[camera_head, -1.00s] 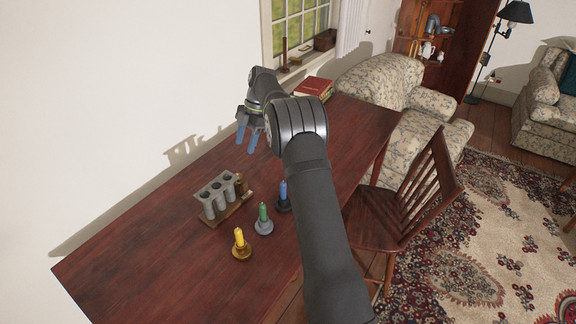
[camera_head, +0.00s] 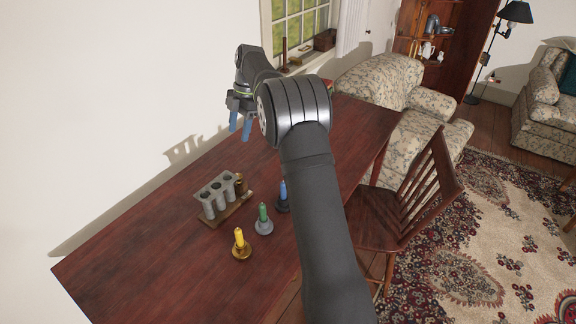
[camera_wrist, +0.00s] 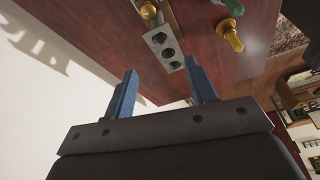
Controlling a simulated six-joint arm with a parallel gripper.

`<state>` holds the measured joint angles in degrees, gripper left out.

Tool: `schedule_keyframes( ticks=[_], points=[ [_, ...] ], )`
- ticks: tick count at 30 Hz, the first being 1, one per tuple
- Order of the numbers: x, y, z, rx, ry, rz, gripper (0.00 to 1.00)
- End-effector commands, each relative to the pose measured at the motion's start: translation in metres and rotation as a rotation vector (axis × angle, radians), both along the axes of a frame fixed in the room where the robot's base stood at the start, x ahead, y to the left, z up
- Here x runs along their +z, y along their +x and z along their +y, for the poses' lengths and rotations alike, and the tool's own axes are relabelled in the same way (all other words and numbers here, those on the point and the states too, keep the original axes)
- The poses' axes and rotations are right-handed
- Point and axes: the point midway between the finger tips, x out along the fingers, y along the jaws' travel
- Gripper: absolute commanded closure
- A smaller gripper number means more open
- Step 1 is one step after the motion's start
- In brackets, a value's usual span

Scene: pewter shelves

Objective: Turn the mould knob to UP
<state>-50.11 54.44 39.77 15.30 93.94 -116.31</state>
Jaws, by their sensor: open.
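The gripper (camera_wrist: 161,67) also shows in the wrist view.
Yellow (camera_head: 240,241), green (camera_head: 264,216) and blue (camera_head: 283,192) candles in holders stand in front and to the right of the mould. The white wall (camera_head: 110,110) runs along the table's back edge. The table's left part is clear.

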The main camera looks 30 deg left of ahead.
Motion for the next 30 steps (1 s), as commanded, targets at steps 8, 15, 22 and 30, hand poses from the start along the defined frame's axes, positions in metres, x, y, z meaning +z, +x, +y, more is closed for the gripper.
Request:
schedule_keyframes(
  ticks=[8,15,22,30],
  points=[
    [0.004,-0.041,-0.014,0.029,-0.015,-0.057,0.48],
    [0.004,-0.075,-0.031,0.059,-0.025,-0.107,0.48],
    [0.002,-0.107,-0.053,0.094,-0.03,-0.155,0.48],
    [-0.002,-0.145,-0.084,0.143,-0.033,-0.212,0.48]
  ],
)
